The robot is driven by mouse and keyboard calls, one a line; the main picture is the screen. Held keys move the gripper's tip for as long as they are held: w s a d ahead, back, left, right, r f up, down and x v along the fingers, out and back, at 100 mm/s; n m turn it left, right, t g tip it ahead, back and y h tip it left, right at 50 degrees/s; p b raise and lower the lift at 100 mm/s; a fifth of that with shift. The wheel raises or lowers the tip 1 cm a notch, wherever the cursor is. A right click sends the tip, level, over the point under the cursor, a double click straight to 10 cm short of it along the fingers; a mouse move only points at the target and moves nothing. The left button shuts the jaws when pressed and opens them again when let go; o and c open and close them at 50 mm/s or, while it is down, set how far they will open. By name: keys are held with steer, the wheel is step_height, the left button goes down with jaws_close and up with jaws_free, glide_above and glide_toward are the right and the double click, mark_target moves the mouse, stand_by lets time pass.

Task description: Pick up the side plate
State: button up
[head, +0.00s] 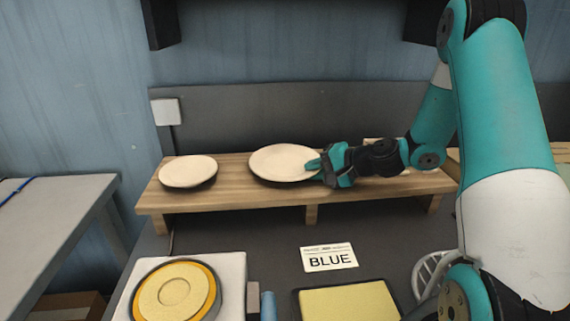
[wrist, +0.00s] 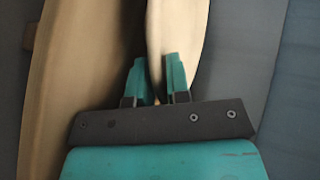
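Two pale round plates lie on a raised wooden shelf. The left plate (head: 188,171) looks smaller than the middle plate (head: 280,163). No marking shows which one is the side plate. My gripper (head: 316,168) is at the right rim of the middle plate, coming in from the right. In the wrist view, the rim of this plate (wrist: 172,28) passes between my two teal fingers, which sit close against both its faces. The fingers look shut on it. A dark gap shows between the plate and the wooden shelf.
The wooden shelf (head: 232,200) runs along the back wall; another pale thing (head: 385,142) is partly hidden behind my arm. In front are a round yellow device (head: 174,290), a BLUE sign (head: 329,258), a yellow pad (head: 348,302) and a white rack (head: 430,272).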

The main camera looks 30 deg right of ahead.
steer(key=shift+w+a, duration=0.1)
jaws_close()
